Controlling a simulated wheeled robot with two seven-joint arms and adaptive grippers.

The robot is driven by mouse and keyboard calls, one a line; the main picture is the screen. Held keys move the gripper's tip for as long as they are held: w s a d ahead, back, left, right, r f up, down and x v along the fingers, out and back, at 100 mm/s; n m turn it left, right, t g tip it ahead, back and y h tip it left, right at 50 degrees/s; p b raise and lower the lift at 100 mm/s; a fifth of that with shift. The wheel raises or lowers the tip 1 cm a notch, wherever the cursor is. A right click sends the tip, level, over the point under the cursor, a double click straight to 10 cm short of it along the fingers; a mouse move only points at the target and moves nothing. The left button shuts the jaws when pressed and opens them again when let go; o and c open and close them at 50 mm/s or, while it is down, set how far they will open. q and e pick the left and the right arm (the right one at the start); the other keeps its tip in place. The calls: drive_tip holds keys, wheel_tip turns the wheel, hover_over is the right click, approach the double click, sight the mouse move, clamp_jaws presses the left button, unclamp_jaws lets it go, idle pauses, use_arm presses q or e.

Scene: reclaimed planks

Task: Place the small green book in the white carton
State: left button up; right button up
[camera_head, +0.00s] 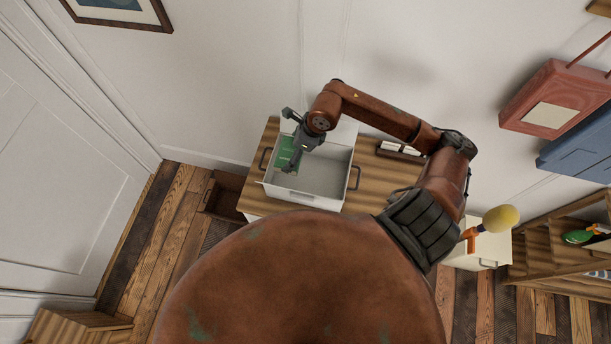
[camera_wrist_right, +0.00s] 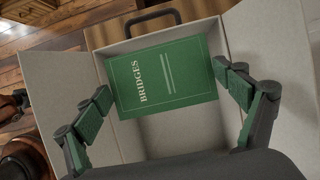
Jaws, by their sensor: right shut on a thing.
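The small green book (camera_head: 287,158) is at the left end of the white carton's opening in the head view. In the right wrist view the book (camera_wrist_right: 175,90) shows its cover, titled "BRIDGES", with carton walls around it. My right gripper (camera_head: 290,141) is over the carton's left part. In the wrist view its two fingers (camera_wrist_right: 163,83) are at opposite edges of the book, shut on it. The open white carton (camera_head: 308,197) has dark side handles and stands on a wooden table. I cannot tell whether the book touches the carton floor. My left gripper is not in view.
The wooden tabletop (camera_head: 375,182) is partly bare right of the carton. A small dark tray (camera_head: 401,152) lies at the table's back right. A white cabinet (camera_head: 483,254) with a yellow-headed object (camera_head: 501,218) stands farther right. A white wall rises close behind.

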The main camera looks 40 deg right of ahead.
wheel_tip(320, 180, down, 14)
idle(0.6)
drive_tip(key=o, duration=0.8)
drive_tip(key=shift+f, duration=0.15)
drive_tip(key=shift+o, duration=1.4)
drive_tip(key=shift+r, duration=0.25)
drive_tip(key=v, duration=1.2)
drive_tip(key=shift+b, duration=0.45)
drive_tip(key=shift+f, duration=0.1)
